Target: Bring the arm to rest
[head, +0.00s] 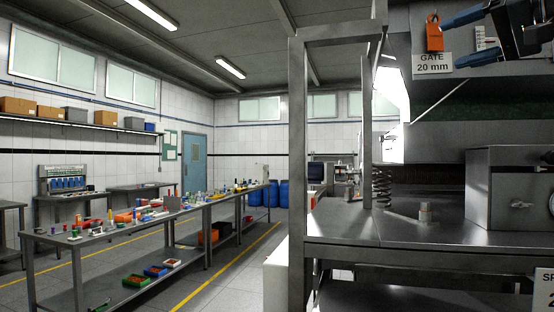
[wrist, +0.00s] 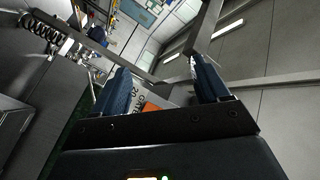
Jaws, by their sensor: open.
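My gripper (head: 454,42) is at the upper right of the head view, with its two blue fingers apart. In the wrist view my gripper (wrist: 160,65) also shows open, with nothing held between the fingertips. An orange padlock-shaped piece (head: 433,34) is just left of the fingers in the head view, above a white label reading GATE 20 mm (head: 433,65). In the wrist view the orange piece (wrist: 151,107) and the label (wrist: 141,99) show beyond the palm, partly hidden by it. I cannot tell the gap between them and my fingers.
A steel frame post (head: 298,150) stands at centre. Right of it is a metal bench (head: 345,222) with a coil spring (head: 381,187) and a grey box (head: 508,192). A long table (head: 140,232) with many small parts is at left. The yellow-lined floor (head: 225,268) is open.

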